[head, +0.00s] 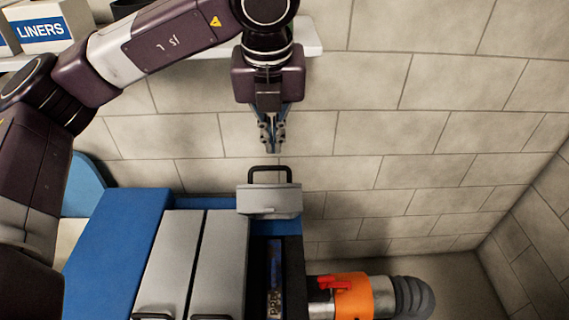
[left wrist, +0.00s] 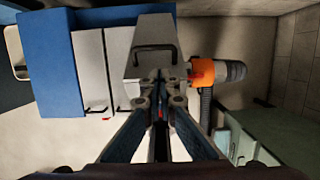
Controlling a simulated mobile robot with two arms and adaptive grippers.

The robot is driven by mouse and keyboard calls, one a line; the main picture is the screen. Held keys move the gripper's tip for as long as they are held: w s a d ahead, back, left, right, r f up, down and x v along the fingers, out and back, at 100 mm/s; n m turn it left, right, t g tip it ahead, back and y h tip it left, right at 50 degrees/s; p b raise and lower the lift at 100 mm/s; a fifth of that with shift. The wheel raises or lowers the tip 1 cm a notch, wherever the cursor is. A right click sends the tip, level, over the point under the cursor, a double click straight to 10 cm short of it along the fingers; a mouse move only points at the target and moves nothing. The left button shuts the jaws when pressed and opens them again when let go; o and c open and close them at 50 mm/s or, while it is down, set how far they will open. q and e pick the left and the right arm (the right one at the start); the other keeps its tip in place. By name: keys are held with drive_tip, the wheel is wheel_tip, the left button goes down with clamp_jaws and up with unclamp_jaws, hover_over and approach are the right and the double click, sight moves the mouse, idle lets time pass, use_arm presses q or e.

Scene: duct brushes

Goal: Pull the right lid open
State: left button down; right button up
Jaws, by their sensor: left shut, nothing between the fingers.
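The right lid (head: 268,203) is grey with a black bar handle (head: 270,172). It stands swung up at the back of the blue unit (head: 115,245), its handle at the top. Below it is a dark open compartment (head: 290,275) with a lettered item (head: 274,278) inside. The lid also shows in the left wrist view (left wrist: 150,30), in front of the fingers. My left gripper (head: 272,146) is shut and empty, pointing down just above the handle; a small gap shows between them. My right gripper is not in view.
Two other grey lids (head: 172,262) lie closed to the left of the open compartment. An orange collar (head: 353,295) on a grey duct pipe is at the right. A tiled wall (head: 400,150) stands behind, with a white shelf (head: 306,36) and a liners box (head: 40,27) above.

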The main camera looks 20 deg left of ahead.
sight(272, 169)
use_arm(q)
drive_tip(key=p+x, duration=0.1)
drive_tip(key=x, duration=0.1)
drive_tip(key=p+x, duration=0.1)
drive_tip(key=x, duration=0.2)
drive_tip(key=p+x, duration=0.1)
drive_tip(key=x, duration=0.2)
drive_tip(key=shift+a+f, duration=0.15)
drive_tip(key=shift+a, duration=0.2)
drive_tip(key=shift+x, duration=0.8)
drive_tip(key=w, duration=0.1)
drive_tip(key=w+a+r+b, duration=0.1)
drive_tip(key=w, duration=0.2)
drive_tip(key=shift+w+a+r, duration=0.15)
drive_tip(key=shift+w+r, duration=0.1)
drive_tip(key=shift+w, duration=0.1)
